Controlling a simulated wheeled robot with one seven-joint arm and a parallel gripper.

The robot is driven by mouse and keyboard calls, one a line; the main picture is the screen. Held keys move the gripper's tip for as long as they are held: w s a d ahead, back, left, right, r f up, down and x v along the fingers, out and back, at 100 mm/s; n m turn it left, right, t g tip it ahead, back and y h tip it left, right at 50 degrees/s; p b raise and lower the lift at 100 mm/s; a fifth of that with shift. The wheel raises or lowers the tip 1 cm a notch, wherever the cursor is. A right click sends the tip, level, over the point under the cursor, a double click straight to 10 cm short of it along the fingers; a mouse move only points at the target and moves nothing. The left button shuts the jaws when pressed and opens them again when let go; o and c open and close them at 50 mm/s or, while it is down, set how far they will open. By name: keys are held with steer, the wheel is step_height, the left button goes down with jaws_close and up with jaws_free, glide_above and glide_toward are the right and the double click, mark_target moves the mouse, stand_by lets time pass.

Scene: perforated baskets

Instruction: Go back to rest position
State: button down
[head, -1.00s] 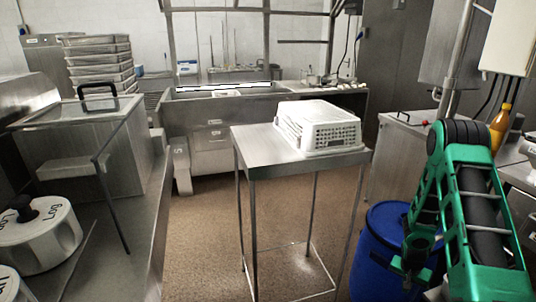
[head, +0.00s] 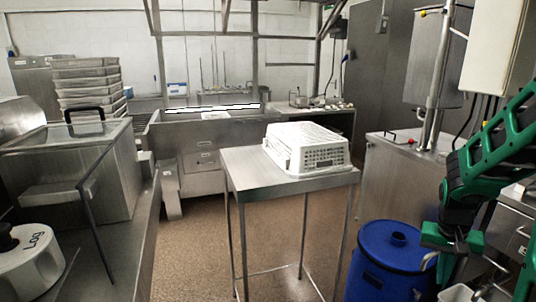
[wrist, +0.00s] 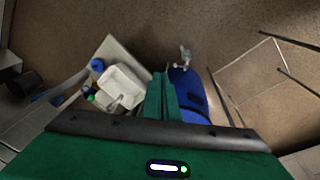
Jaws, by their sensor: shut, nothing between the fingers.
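My gripper (head: 448,242) hangs at the right in the head view, under my green arm. It points down beside the blue barrel (head: 390,262). In the wrist view its green fingers (wrist: 160,97) are together with nothing between them. A white perforated basket (head: 306,149) sits on the small steel table (head: 245,172), well to the left of my gripper and apart from it. The basket appears upside down.
The blue barrel also shows in the wrist view (wrist: 188,97), close to the fingers. A white bin (wrist: 122,88) is left of them. A steel cabinet (head: 400,175) stands behind the barrel. A steel counter (head: 125,250) runs along the left. Brown floor shows between counter and table.

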steer(key=s+a+r+y, duration=0.1)
steer(key=s+a+r, duration=0.3)
steer(key=s, duration=0.5)
steer(key=s+a+r+n+y, duration=0.1)
steer(key=s+a+r, duration=0.4)
steer(key=s, duration=0.4)
